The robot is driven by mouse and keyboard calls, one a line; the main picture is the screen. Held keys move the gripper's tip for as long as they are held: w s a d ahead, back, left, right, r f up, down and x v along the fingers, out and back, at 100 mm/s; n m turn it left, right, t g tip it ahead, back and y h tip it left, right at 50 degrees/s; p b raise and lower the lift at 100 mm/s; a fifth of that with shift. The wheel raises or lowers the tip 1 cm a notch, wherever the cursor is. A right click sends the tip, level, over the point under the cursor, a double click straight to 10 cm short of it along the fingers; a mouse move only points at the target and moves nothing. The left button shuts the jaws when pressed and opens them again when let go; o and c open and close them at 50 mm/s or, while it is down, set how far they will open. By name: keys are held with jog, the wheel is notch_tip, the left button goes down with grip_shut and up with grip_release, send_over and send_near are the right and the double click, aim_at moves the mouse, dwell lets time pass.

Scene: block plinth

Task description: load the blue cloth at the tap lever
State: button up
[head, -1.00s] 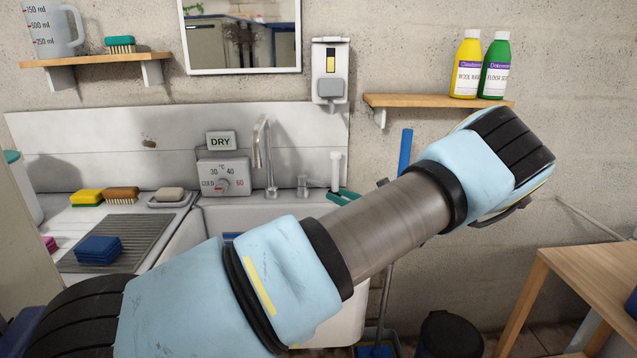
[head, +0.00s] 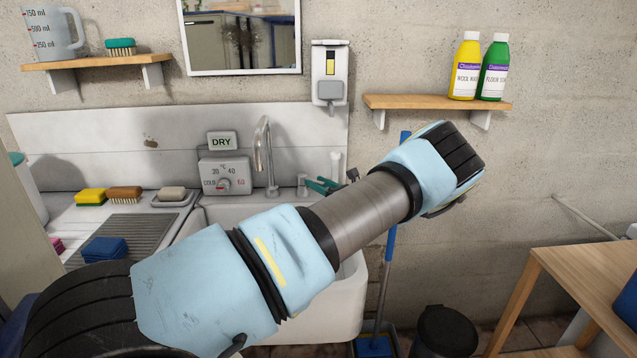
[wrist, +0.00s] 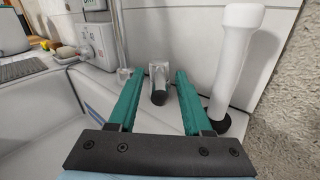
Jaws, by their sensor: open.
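A folded blue cloth (head: 104,250) lies on the grey ribbed drainboard left of the sink. The chrome tap lever (wrist: 158,82) is at the back of the sink, close to the wall. My gripper (wrist: 158,84) has green fingers, open and empty, with the lever lined up in the gap between their tips. I cannot tell whether the tips reach past the lever's end. In the head view, the gripper (head: 325,186) shows only partly behind my arm, just right of the tap base (head: 302,185).
A white upright cylinder (wrist: 235,60) stands close to the right finger. A tall spout (head: 264,158) and a temperature dial box (head: 224,176) stand to the left.

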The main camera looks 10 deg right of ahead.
jog(key=shift+c, duration=0.3)
grip_shut()
dwell(1.1)
